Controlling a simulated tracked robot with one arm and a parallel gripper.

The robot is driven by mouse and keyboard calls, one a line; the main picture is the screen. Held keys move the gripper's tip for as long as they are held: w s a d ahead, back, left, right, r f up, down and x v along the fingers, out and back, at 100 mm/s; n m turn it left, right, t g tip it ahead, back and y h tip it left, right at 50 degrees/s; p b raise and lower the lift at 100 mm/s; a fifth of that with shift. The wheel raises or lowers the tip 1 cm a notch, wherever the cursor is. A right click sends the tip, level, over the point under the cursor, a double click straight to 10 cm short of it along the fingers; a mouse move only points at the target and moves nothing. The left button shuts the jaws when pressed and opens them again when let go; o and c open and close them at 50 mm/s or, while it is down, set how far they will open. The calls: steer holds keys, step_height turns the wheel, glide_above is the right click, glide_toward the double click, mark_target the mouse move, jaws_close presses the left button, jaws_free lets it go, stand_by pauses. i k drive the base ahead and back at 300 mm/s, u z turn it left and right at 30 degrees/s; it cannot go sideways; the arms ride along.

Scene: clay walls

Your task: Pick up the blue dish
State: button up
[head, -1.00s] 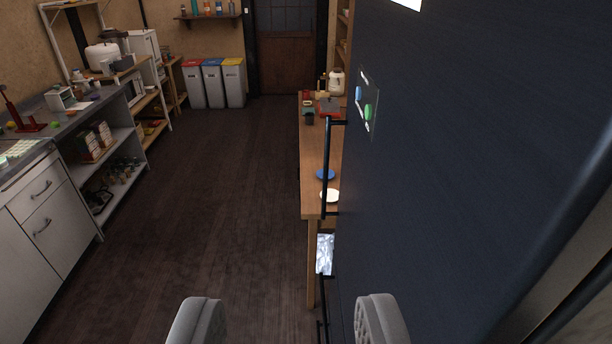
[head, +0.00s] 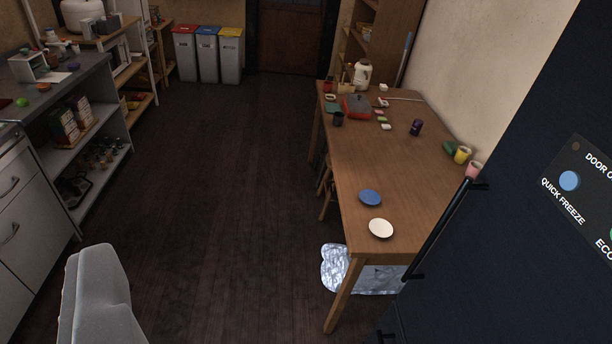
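The blue dish (head: 370,197) lies flat on the near end of the wooden table (head: 400,160). A cream dish (head: 381,228) lies just in front of it, closer to the table's near edge. One grey finger of my gripper (head: 98,295) shows at the lower left, well apart from the table and the dish. The other finger is not visible. No finger stands close beside the visible one and nothing is held, so the gripper looks open.
A dark fridge (head: 510,225) with a long handle stands close at right, beside the table's near corner. A silvery bag (head: 335,268) is under the table. A counter (head: 60,80) with shelves runs along the left. Three bins (head: 208,55) stand at the back. The floor between is clear.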

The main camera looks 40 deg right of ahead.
mark_target(370, 197)
steer(key=u, duration=0.05)
steer(key=i, duration=1.4)
steer(key=z, duration=0.7)
steer(key=i, duration=0.8)
steer(key=z, duration=0.45)
